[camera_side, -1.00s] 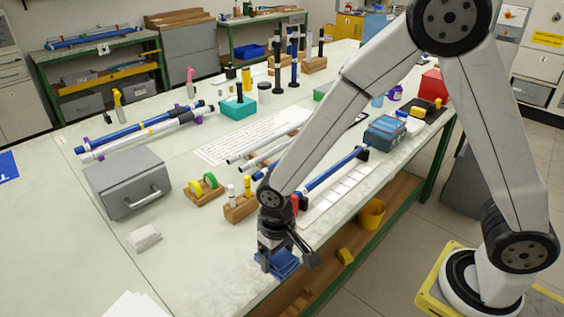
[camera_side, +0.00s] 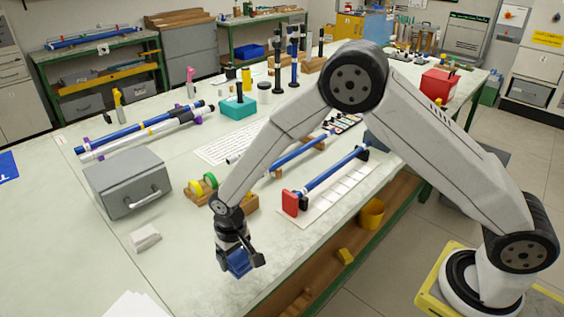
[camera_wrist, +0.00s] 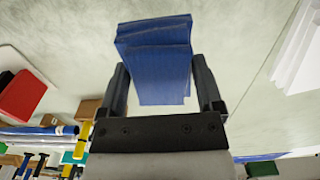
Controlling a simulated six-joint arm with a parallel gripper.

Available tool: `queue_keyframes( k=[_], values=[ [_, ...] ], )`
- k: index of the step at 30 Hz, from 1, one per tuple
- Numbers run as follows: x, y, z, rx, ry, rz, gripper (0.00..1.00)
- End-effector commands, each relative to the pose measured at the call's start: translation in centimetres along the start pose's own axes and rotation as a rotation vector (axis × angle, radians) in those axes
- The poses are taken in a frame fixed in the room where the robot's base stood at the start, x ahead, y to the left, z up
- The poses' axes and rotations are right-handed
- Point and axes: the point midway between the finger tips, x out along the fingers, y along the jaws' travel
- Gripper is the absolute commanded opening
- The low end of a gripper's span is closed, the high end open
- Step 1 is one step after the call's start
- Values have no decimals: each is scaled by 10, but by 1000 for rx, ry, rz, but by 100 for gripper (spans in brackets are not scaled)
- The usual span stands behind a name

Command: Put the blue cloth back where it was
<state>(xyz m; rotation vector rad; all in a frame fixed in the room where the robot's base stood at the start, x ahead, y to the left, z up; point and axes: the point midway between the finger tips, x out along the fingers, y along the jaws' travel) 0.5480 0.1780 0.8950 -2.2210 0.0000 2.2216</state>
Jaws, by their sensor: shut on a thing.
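The blue cloth (camera_side: 236,264) is a small folded stack of dark blue layers. My gripper (camera_side: 240,262) is shut on it near the front of the pale bench. In the wrist view the cloth (camera_wrist: 155,60) sits between the two black fingers of my gripper (camera_wrist: 160,88) and sticks out past their tips. Bench surface shows around the cloth. I cannot tell how high it is above the bench.
A white block (camera_side: 144,238) and a grey box with a handle (camera_side: 127,182) stand left of my gripper. White paper (camera_side: 138,305) lies at the front. A blue rod (camera_side: 325,178) with a red end block (camera_side: 290,203) lies to the right. The bench between paper and gripper is clear.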

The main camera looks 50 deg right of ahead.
Motion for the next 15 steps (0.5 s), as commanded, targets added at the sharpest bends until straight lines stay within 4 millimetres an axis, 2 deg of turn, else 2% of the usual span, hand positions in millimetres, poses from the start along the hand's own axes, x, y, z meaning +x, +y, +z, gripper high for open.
queue_keyframes(
  k=[6, 15],
  values=[
    [20, -5, -15, 0, 0, 0, 29],
    [26, -7, -21, 0, 1, 0, 29]
  ],
)
